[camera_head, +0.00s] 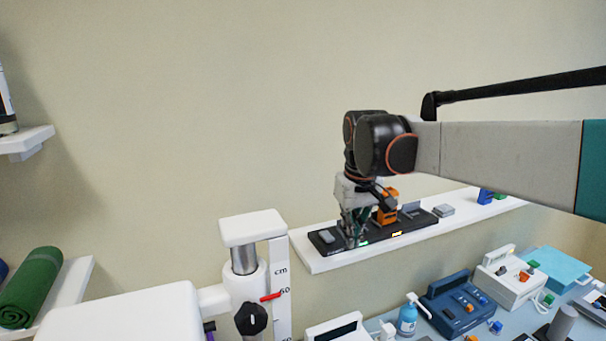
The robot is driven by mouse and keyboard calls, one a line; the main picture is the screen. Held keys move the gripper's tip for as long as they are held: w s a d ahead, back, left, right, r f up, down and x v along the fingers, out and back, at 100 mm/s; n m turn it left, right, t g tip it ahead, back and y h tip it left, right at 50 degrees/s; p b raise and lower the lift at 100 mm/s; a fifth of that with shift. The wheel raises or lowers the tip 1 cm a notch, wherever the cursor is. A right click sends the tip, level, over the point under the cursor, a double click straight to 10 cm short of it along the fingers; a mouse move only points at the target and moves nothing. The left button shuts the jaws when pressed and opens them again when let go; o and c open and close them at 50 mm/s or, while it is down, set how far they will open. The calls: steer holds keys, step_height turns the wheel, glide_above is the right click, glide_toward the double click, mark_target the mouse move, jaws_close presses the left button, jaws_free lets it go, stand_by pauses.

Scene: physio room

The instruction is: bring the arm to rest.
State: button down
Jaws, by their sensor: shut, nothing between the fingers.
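My gripper (354,236) hangs at the end of my arm, pointing down over the left part of a black tray-like base (322,242) on the white wall shelf. It is shut with nothing held. The fingertips are close to the base; I cannot tell whether they touch it. An orange item (387,209) stands on the base just right of the gripper. Part of the base is hidden behind the fingers.
A white column with a cm scale (281,285) and red pointer stands left of the shelf (310,262). Below right, a table holds a blue device (455,309), a white device (508,280) and a blue bottle (407,318). A green roll (32,288) lies far left. The wall above is clear.

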steer(key=s+d+f+m+t+b, duration=0.1)
steer(key=s+d+f+b, duration=0.2)
steer(key=s+f+b, duration=0.4)
steer(key=s+d+f+m+t+b, duration=0.1)
steer(key=s+d+f+t+b, duration=0.1)
steer(key=s+f+b, duration=0.5)
steer(key=s+d+f+m+t+b, duration=0.1)
steer(key=s+d+f+b, duration=0.3)
steer(key=f, duration=1.2)
steer(key=s+t+b, duration=0.1)
steer(key=s+b, duration=0.2)
steer(key=s, duration=0.3)
steer(key=shift+s+f, duration=0.3)
steer(key=shift+s, duration=0.1)
